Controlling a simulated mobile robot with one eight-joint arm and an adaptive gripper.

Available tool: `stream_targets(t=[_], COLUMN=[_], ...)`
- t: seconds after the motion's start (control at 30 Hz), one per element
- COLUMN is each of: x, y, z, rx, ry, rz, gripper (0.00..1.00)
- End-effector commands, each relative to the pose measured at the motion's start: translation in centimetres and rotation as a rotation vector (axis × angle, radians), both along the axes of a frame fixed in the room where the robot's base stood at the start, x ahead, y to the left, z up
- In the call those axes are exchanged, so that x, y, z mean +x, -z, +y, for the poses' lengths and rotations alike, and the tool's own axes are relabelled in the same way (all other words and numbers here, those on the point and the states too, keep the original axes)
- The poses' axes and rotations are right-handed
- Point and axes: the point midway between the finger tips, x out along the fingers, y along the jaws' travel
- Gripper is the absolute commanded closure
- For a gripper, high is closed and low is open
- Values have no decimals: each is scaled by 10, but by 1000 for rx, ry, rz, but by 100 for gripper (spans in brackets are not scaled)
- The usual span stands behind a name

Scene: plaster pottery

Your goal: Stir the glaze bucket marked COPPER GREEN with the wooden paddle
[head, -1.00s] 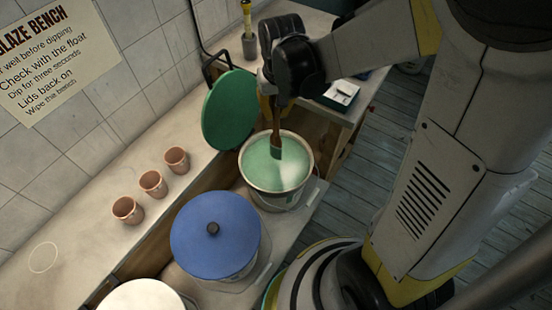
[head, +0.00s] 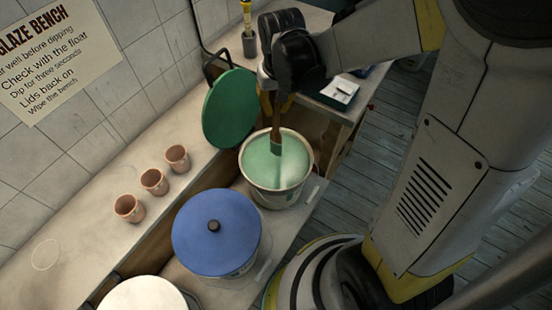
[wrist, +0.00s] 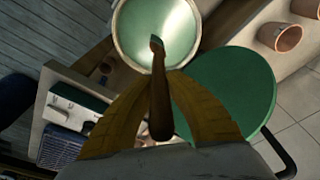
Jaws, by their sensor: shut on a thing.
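The open bucket (head: 283,196) holds pale green glaze (head: 290,165); no COPPER GREEN marking is readable on it from here. My gripper (head: 275,98) is above the bucket, shut on the wooden paddle (head: 276,134). The paddle points down, its lower end at the glaze, with a pale green part near the surface. In the wrist view the paddle (wrist: 160,100) runs between my yellow fingers toward the glaze (wrist: 150,30). A green lid (head: 230,108) leans upright just left of the bucket.
A blue-lidded bucket (head: 217,235) stands in front, and a white lid (head: 147,294) shows at the bottom edge. Several-tile wall and sign (head: 55,60) lie left. Three clay cups (head: 153,182) stand on the bench. A scale (head: 339,91) sits on the far right table.

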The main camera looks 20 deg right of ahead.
Motion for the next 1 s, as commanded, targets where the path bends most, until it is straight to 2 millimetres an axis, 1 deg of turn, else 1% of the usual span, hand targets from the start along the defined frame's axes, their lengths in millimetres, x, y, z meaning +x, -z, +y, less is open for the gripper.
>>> stream_targets(t=[0.03,0.1,0.6,0.7,1.0], x=[0,0,0,0,0], y=[-12,-22,-86,-90,-88], z=[0,0,0,0,0], rx=[0,0,0,0,0], ry=[0,0,0,0,0], rz=[0,0,0,0,0], gripper=[100,100,100,100,100])
